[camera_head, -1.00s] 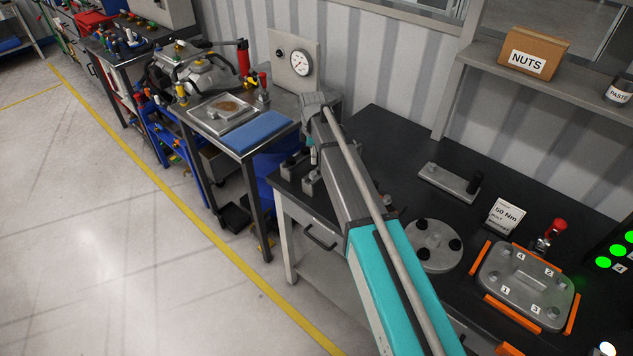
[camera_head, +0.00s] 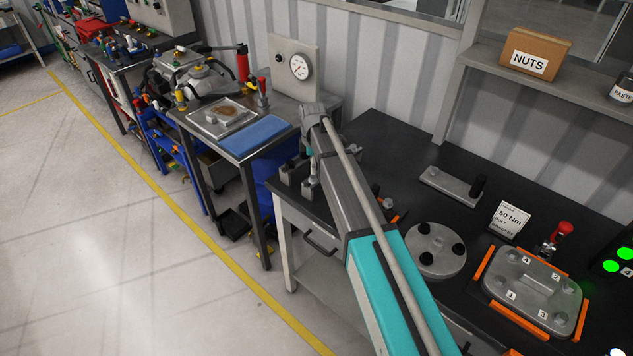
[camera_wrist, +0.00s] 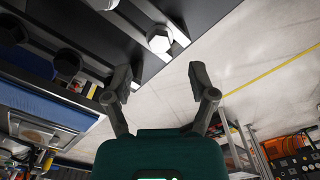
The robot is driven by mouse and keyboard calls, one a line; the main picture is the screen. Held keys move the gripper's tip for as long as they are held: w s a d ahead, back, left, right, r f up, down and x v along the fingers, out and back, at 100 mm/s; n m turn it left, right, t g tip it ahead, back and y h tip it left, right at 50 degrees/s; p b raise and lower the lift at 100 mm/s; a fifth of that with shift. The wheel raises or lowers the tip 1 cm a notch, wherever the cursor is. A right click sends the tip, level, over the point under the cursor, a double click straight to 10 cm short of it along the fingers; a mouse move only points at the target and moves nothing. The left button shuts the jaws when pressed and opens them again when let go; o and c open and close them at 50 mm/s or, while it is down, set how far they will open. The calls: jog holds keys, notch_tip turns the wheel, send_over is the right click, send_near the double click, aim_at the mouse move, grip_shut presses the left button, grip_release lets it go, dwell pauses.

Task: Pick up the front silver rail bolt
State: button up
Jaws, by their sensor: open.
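A silver hex-headed bolt (camera_wrist: 159,38) stands on a silver rail at the bench edge in the wrist view. A dark bolt (camera_wrist: 67,62) stands left of it, and another silver bolt head (camera_wrist: 100,4) is cut off by the top edge. My gripper (camera_wrist: 159,78) is open and empty; its two fingers are spread below the silver bolt in the picture, apart from it. In the head view my arm hides most of the rail area; small blocks (camera_head: 287,172) show at the bench's left edge beside it.
A round plate (camera_head: 435,250) with dark knobs, a grey bar (camera_head: 452,184), a 50 Nm sign (camera_head: 509,221) and a numbered cover (camera_head: 533,285) with orange clamps stand on the black bench. A side table with a blue pad (camera_head: 254,136) stands to the left.

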aim_at(313, 177)
jog(key=shift+f+b, duration=2.35)
jog(key=shift+f, duration=0.2)
grip_shut()
